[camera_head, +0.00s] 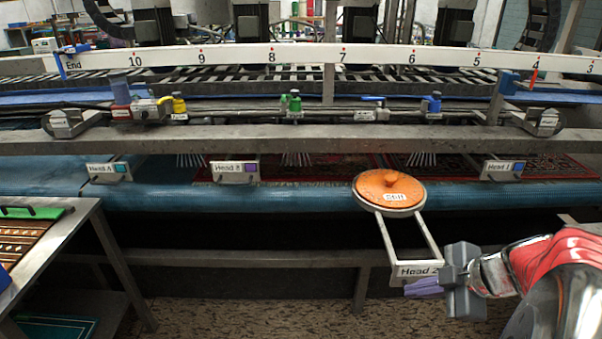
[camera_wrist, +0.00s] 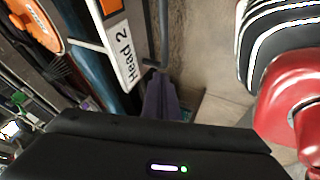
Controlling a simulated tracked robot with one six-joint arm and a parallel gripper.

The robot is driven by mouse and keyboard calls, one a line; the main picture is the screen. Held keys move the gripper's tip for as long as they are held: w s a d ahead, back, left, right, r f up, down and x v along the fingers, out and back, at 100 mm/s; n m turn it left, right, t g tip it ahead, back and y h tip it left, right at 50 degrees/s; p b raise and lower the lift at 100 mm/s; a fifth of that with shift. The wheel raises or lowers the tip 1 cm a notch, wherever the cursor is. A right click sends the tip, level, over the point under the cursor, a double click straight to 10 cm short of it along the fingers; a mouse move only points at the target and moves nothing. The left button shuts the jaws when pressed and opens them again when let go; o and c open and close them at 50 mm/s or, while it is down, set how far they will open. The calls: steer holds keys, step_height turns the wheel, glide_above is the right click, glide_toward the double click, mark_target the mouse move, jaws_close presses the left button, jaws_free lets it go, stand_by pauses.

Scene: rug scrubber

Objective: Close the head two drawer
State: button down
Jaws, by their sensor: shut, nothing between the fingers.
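The head two drawer (camera_head: 418,269) is pulled out toward me, a metal frame with a front plate labelled "Head 2". An orange round lid (camera_head: 390,187) marked with a small label sits at its far end, in a metal ring. My gripper (camera_head: 424,287) is shut and empty, with its purple fingers just below and in front of the "Head 2" plate. In the wrist view the plate (camera_wrist: 122,55) lies just beyond the fingers (camera_wrist: 161,100). I cannot tell whether the fingers touch it.
A metal table (camera_head: 62,236) stands at the left. The floor in front is clear.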

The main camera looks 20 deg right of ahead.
mark_target(414, 278)
steer(key=shift+w+d, duration=0.2)
steer(key=shift+w, duration=0.55)
steer(key=shift+w+d, duration=0.2)
steer(key=shift+w, duration=0.5)
